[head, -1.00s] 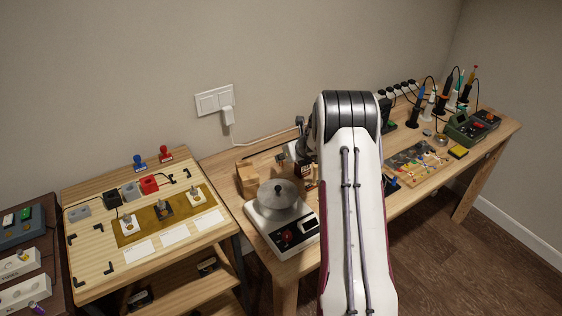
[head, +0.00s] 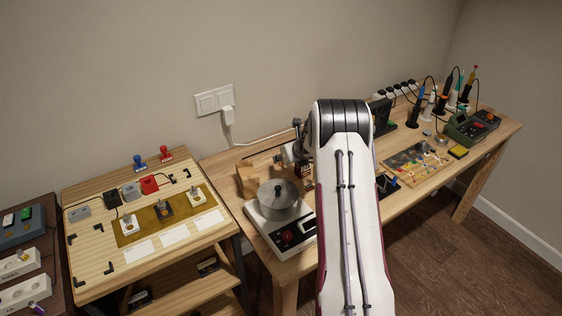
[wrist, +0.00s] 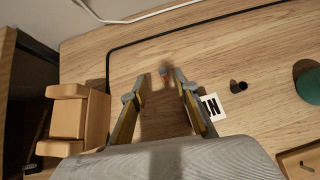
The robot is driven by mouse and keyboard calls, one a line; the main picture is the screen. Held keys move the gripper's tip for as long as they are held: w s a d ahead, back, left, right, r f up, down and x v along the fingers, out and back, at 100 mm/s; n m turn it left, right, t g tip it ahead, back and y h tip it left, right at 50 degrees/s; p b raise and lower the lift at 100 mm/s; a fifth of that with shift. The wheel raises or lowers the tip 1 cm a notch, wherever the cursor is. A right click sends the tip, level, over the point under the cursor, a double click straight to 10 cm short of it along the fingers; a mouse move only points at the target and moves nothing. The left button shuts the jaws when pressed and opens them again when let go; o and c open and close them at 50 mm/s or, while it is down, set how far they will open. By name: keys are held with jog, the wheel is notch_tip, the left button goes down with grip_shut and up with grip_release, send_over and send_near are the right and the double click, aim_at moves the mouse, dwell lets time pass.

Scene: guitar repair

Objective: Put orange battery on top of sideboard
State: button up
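A small orange thing with a blue-grey end, apparently the orange battery (wrist: 163,71), is on the light wood workbench in the wrist view. My gripper (wrist: 157,86) is open, its two fingers apart. The battery shows in the gap between the fingertips, slightly beyond them, and nothing is held. I cannot tell which is meant.
On the workbench (wrist: 150,32), a wooden block holder (wrist: 82,115) is left of my fingers. A lettered card (wrist: 211,107) and a dark cylinder (wrist: 238,87) are to the right. A hotplate with a pot (head: 280,205) is at the bench's left end. A black cable crosses behind.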

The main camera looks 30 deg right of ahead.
aim_at(281, 166)
jog(key=shift+d+x, duration=0.1)
jog(key=shift+x, duration=0.6)
jog(key=shift+d+x, duration=0.15)
jog(key=shift+x, duration=1.7)
jog(key=shift+s+f, duration=0.1)
grip_shut()
